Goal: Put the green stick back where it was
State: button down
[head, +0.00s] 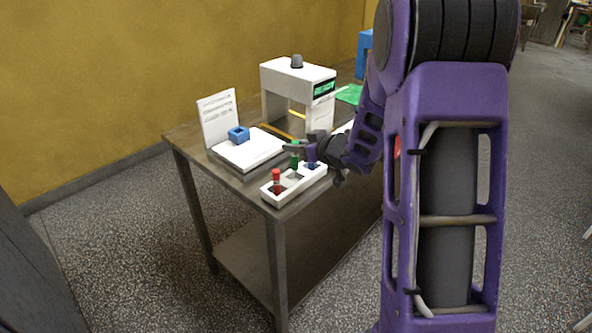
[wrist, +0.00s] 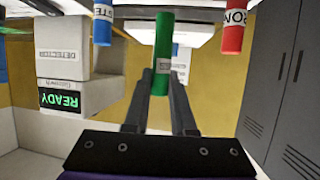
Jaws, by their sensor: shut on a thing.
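My gripper (head: 297,147) is shut on the green stick (wrist: 163,40), with one finger on each side of it in the wrist view. In the head view the green stick (head: 294,161) is upright by the middle of the white tray (head: 284,198). I cannot tell whether its lower end is inside the tray or just above it. The red stick (head: 276,180) stands in the tray's left part. The blue stick (head: 311,154) stands at the right part, partly covered by my gripper. Red (wrist: 233,25) and blue (wrist: 103,22) flank the green stick in the wrist view.
The tray sits at the table's (head: 224,178) front edge. Behind it are a white plate with a blue block (head: 238,133), an upright sign (head: 217,117) and a white detector arch (head: 298,75). Its display reads READY (wrist: 60,99) in the wrist view.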

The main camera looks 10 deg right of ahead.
aim_at(297, 163)
jog(key=shift+f+b, duration=0.4)
jog(key=shift+f, duration=2.05)
jog(key=shift+f, duration=0.1)
jog(key=c, duration=0.7)
grip_release()
jog(key=shift+c, duration=0.2)
jog(key=shift+r, duration=0.2)
jog(key=p+v, duration=0.1)
jog(key=v, duration=1.1)
